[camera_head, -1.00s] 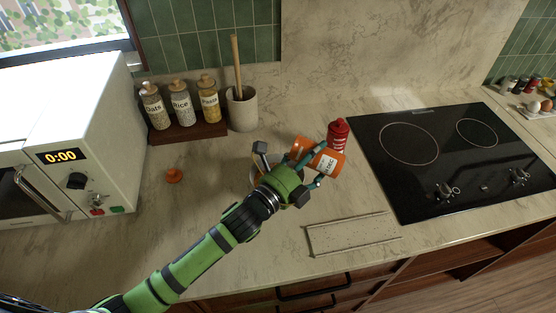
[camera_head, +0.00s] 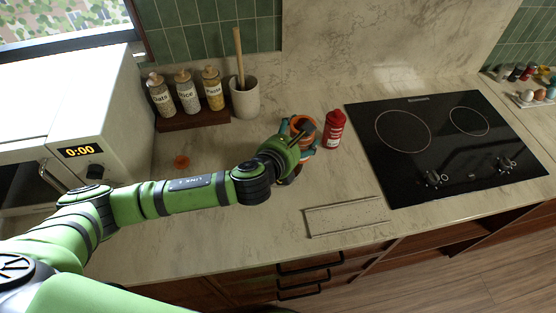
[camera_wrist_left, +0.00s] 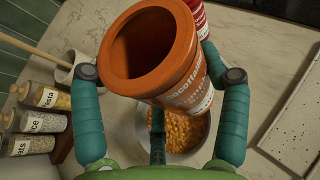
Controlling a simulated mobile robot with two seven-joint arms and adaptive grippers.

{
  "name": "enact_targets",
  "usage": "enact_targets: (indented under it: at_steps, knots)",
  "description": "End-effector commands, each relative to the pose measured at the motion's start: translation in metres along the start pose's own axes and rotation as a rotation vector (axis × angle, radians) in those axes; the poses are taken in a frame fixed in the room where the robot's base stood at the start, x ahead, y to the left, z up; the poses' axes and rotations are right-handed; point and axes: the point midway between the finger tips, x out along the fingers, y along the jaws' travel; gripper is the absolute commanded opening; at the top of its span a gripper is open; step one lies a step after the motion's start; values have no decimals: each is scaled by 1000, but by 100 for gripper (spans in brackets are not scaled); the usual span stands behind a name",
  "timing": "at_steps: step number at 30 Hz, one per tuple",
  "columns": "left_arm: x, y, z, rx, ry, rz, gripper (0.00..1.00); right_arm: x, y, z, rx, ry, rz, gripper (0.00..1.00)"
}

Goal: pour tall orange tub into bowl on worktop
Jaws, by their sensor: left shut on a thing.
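The tall orange tub (camera_head: 303,123) is held in my left gripper (camera_head: 300,142), above the worktop beside the red bottle. In the left wrist view, the fingers of my left gripper (camera_wrist_left: 162,76) close on both sides of the tub (camera_wrist_left: 185,72). Its mouth is open toward that camera, and its inside looks dark, with no contents visible. The white bowl (camera_wrist_left: 143,122) stands below the tub, with orange-yellow pieces (camera_wrist_left: 186,130) in it. In the head view the bowl is mostly hidden behind my gripper. My right gripper is not in view.
A red bottle (camera_head: 334,129) stands just right of the tub. An orange lid (camera_head: 181,162) lies on the worktop at left. Jars on a wooden rack (camera_head: 193,121) and a utensil crock (camera_head: 245,99) stand behind. A black hob (camera_head: 446,150) is right, a microwave (camera_head: 110,120) left.

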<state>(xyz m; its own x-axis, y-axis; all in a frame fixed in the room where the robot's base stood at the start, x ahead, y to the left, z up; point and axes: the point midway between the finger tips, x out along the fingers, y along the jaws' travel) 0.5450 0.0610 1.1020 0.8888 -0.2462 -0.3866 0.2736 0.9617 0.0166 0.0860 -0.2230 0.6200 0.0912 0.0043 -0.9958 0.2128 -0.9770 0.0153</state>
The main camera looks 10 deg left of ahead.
Motion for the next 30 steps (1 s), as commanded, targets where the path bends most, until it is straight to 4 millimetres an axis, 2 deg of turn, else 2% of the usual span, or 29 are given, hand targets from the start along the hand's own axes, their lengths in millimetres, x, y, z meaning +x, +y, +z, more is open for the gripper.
enact_targets:
  at_steps: [6, 18, 30]
  knots:
    - [-1, 0, 2, -8, 0, -2, 25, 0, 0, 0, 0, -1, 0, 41]
    - [-14, 0, 34, -10, -1, -2, 25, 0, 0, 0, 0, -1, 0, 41]
    - [-15, -2, 35, -14, 0, -2, 25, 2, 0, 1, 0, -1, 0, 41]
